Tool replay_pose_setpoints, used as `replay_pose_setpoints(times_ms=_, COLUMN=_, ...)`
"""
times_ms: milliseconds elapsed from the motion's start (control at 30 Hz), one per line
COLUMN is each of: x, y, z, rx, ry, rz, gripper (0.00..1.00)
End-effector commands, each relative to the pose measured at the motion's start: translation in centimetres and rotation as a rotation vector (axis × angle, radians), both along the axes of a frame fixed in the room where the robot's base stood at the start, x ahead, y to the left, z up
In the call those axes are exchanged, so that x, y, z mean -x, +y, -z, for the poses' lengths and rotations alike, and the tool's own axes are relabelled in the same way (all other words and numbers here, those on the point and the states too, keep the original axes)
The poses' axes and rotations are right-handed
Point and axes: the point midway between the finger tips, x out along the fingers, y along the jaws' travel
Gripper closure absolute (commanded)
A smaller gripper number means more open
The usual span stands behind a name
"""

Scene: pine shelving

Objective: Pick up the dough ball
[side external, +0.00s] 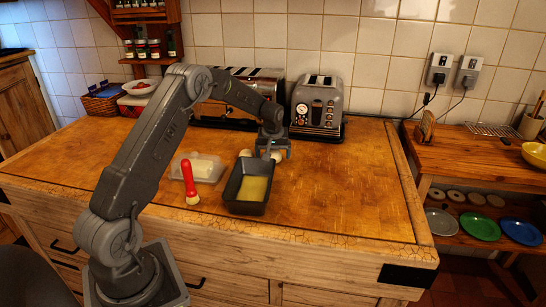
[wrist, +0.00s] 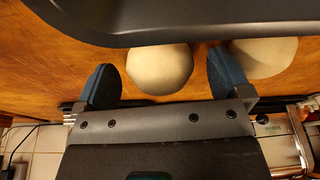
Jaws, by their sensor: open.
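A pale round dough ball (wrist: 160,68) sits on the wooden top between the two fingers of my gripper (wrist: 159,80) in the wrist view. Gaps show on both sides, so the fingers are open around it. A second pale ball (wrist: 262,57) lies to the right, just outside the right finger and partly hidden by it. In the side view my gripper (side external: 272,153) is low behind the dark loaf pan (side external: 243,208). One pale ball (side external: 245,153) shows to its left and another (side external: 277,156) at its fingers.
The loaf pan has a yellowish inside; its dark wall (wrist: 180,22) crosses the top of the wrist view. A red-handled brush (side external: 188,180) and a clear butter dish (side external: 203,168) are left of it. Toasters (side external: 318,103) stand behind. The worktop (side external: 350,180) is clear to the right.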

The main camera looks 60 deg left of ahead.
Motion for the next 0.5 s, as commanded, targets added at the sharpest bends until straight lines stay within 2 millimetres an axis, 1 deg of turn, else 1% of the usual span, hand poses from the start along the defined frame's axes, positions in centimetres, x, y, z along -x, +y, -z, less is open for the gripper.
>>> replay_pose_setpoints(times_ms=33, x=-0.07, y=0.13, z=0.49, rx=0.000, ry=0.000, rz=0.000, gripper=0.04)
replay_pose_setpoints(times_ms=100, x=-0.11, y=0.21, z=0.85, rx=0.000, ry=0.000, rz=0.000, gripper=0.04)
replay_pose_setpoints(times_ms=333, x=-0.14, y=0.23, z=0.89, rx=0.000, ry=-0.001, rz=0.000, gripper=0.04)
replay_pose_setpoints(times_ms=500, x=-0.13, y=0.22, z=0.87, rx=0.001, ry=-0.001, rz=0.000, gripper=0.20)
